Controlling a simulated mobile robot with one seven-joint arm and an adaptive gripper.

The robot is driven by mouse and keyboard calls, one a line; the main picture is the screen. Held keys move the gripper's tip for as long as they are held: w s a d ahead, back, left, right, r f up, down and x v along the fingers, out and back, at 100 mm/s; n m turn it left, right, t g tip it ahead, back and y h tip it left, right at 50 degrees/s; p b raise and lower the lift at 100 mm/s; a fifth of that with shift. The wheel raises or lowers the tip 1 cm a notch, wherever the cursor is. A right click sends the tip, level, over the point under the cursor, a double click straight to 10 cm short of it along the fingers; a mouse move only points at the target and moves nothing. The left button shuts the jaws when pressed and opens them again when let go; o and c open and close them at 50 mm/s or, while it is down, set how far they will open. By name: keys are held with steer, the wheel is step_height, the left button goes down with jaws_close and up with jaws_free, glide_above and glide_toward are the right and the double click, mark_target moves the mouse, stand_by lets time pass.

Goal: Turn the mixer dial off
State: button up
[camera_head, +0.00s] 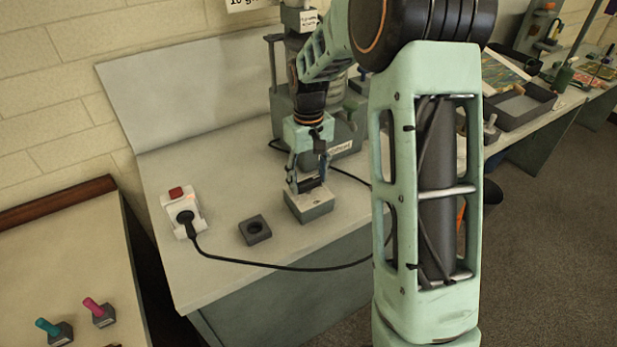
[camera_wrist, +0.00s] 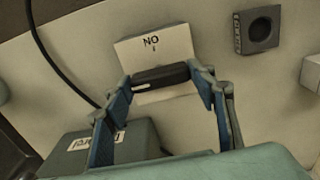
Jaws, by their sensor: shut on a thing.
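The dial box (camera_head: 308,208) is a small pale-topped grey block on the white bench. In the wrist view its top (camera_wrist: 158,45) carries lettering that reads "NO" from this side, with a short tick below it. The mixer dial (camera_wrist: 160,76) is a black bar lying roughly level across the wrist view, with a small white mark near its left end. My gripper (camera_head: 309,185) points down at the box. In the wrist view my gripper (camera_wrist: 164,79) has one finger at each end of the dial and is shut on it. The fingers partly hide the dial's ends.
A grey block with a round hole (camera_head: 255,230) stands left of the dial box. Further left is a white socket (camera_head: 184,214) with a red switch and black plug; its cable (camera_head: 290,268) runs along the bench front. The mixer's grey body (camera_head: 345,140) stands behind my gripper.

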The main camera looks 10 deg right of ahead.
mark_target(308, 180)
steer(key=shift+w, duration=0.1)
steer(key=o, duration=1.2)
steer(key=shift+c, duration=0.2)
step_height(308, 180, up, 12)
